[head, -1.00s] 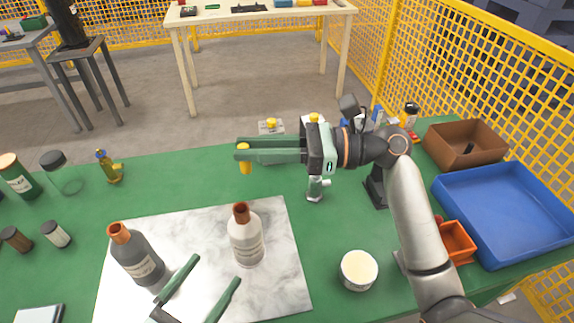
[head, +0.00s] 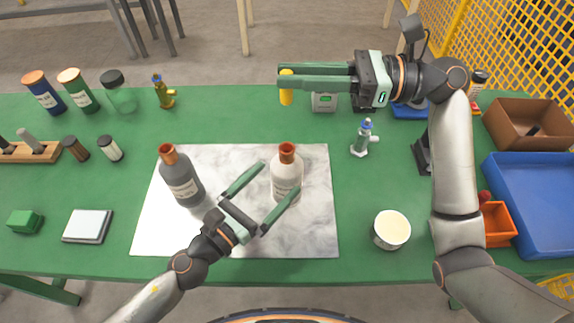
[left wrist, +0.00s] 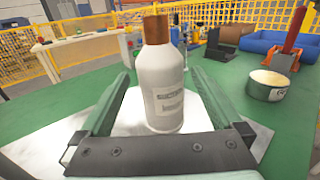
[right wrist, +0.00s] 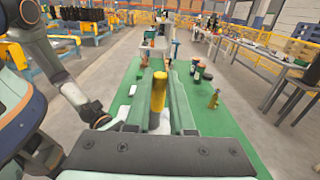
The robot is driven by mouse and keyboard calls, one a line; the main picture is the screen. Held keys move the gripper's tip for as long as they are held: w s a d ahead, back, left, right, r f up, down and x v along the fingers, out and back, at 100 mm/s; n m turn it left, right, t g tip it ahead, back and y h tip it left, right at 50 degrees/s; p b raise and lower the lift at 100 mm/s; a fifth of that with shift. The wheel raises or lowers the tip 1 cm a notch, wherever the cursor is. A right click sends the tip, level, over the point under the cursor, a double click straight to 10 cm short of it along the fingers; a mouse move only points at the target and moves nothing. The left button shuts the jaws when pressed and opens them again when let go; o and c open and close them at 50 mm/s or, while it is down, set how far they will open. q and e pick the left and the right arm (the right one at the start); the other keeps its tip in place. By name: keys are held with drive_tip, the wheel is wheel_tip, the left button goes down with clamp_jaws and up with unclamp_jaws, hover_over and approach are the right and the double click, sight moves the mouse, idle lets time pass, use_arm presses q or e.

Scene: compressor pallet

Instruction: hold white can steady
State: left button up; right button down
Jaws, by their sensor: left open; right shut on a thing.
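The white can (head: 286,178), bottle-shaped with a copper-brown cap, stands upright on the marble-patterned board (head: 235,235). My left gripper (head: 279,180) is open, with one finger on either side of it. In the left wrist view the can (left wrist: 160,92) stands between the two green fingers, with gaps showing at both sides. My right gripper (head: 283,82) is shut on a yellow cylindrical piece (head: 287,95) and holds it above the far part of the table. That yellow piece also shows between its fingers in the right wrist view (right wrist: 158,92).
A grey bottle (head: 182,180) with a brown cap stands left of my left gripper.

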sight(287, 169)
use_arm(q)
drive_tip(key=shift+x, duration=2.5)
clamp_jaws()
use_arm(e)
drive_tip(key=f+m+t, duration=0.1)
drive_tip(key=t, duration=0.1)
drive_tip(key=a+f+m+t, duration=0.1)
drive_tip(key=f+t, duration=0.1)
drive_tip(key=a+f+m+t+h, duration=0.1)
drive_tip(key=shift+s+f+m+t, duration=0.15)
drive_tip(key=shift+m+t, duration=0.25)
drive_tip(key=m+t, duration=0.1)
drive_tip(key=m+t+h, duration=0.1)
drive_tip(key=shift+s+d+f+t, duration=0.1)
drive_tip(key=shift+s+d+t, duration=0.1)
drive_tip(key=shift+t, duration=0.2)
drive_tip(key=shift+s+d+r+m+t+h, duration=0.1)
drive_tip(key=shift+d+m+t+h, duration=0.2)
drive_tip(key=shift+m+t+h, duration=0.15)
drive_tip(key=shift+s+d+r+m+t+h, duration=0.1)
drive_tip(key=shift+d+m+t+h, duration=0.2)
drive_tip(key=shift+t+h, duration=0.2)
drive_tip(key=shift+t, duration=0.25)
wheel_tip(287, 169, down, 10)
drive_tip(key=shift+r, duration=0.1)
